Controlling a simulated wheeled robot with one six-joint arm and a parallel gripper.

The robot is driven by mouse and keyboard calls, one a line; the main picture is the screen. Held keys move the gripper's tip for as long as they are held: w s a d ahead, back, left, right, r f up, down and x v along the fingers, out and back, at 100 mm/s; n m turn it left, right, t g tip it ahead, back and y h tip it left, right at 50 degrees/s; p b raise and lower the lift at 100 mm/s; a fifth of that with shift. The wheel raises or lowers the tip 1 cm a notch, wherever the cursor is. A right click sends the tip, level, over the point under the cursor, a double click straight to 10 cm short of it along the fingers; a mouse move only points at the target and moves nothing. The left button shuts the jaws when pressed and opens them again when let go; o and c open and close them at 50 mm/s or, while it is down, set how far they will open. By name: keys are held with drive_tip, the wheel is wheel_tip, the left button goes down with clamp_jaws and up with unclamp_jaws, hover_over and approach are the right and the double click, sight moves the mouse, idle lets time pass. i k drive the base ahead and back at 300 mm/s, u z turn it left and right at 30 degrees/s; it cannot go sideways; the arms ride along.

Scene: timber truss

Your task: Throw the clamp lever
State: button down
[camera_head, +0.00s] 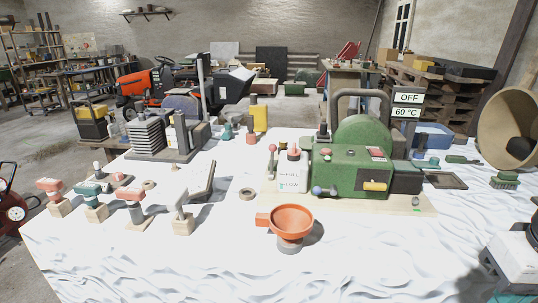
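A green machine (348,172) stands on a wooden board on the white-covered table, right of centre. A lever with a red ball knob (272,149) stands upright at its left end, beside a white labelled block (292,172). A second red knob (326,153) sits on the machine's top left, and a blue knob (317,191) is low on its front. I cannot tell for sure which of these is the clamp lever. My gripper cannot be made out. A white and dark shape at the lower right edge is cut off, and I cannot tell what it is.
An orange funnel (291,219) stands close in front of the machine. Several hand tools on wooden blocks (96,212) stand at the left. A display reading OFF and 60 °C (407,105) rises behind the machine. The front middle of the table is clear.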

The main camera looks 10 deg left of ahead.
sight(272, 147)
drive_tip(key=z, duration=0.05)
drive_tip(key=k, duration=0.55)
drive_tip(key=u, duration=0.9)
drive_tip(key=i, duration=1.3)
drive_tip(key=z, duration=0.5)
